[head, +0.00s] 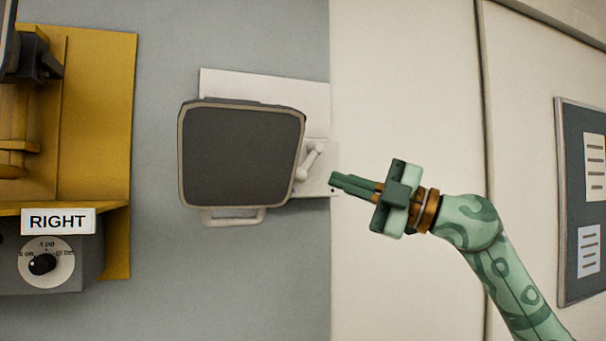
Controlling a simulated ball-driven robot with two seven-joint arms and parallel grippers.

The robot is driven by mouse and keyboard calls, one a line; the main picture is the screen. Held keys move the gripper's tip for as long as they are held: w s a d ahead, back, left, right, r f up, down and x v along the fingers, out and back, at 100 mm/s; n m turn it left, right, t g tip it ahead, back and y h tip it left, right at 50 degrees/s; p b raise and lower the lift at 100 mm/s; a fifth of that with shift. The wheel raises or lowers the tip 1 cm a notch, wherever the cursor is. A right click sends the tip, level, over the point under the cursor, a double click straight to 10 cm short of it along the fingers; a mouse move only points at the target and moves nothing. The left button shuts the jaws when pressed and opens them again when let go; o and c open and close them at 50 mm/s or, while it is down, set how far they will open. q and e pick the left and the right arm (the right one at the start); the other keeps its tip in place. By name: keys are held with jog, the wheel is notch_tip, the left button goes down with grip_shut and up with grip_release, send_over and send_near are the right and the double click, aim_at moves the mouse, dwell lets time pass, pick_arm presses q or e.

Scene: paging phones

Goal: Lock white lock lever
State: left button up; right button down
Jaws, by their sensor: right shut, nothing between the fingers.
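The white lock lever (310,161) is a small pale handle on a white plate (318,183), just right of a dark-faced box with a pale frame (243,155). The lever is tilted, its upper end leaning right, and the box may hide part of its mount. My right gripper (334,183) is shut and empty. Its green fingertips point left, close to the plate's right edge, a little below and right of the lever. I cannot tell from this view whether they touch the plate. My left gripper does not show.
A white handle bar (233,219) sticks out under the box. At left are a yellow panel (98,115), a "RIGHT" label (58,222) and a dial (45,264). A notice board (585,240) hangs at far right. The wall around my gripper is bare.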

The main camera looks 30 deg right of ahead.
aim_at(305, 173)
jog(key=w+a+p, duration=0.1)
jog(key=w, duration=0.2)
jog(key=w+r+p, duration=0.1)
jog(key=w+p, duration=0.1)
jog(key=w, duration=0.1)
jog(key=w+a+r+p, duration=0.1)
jog(key=w+p, duration=0.1)
jog(key=w, duration=0.1)
jog(key=shift+a, duration=0.3)
jog(key=shift+d+f, duration=0.15)
jog(key=shift+d, duration=0.15)
jog(key=shift+a, duration=0.15)
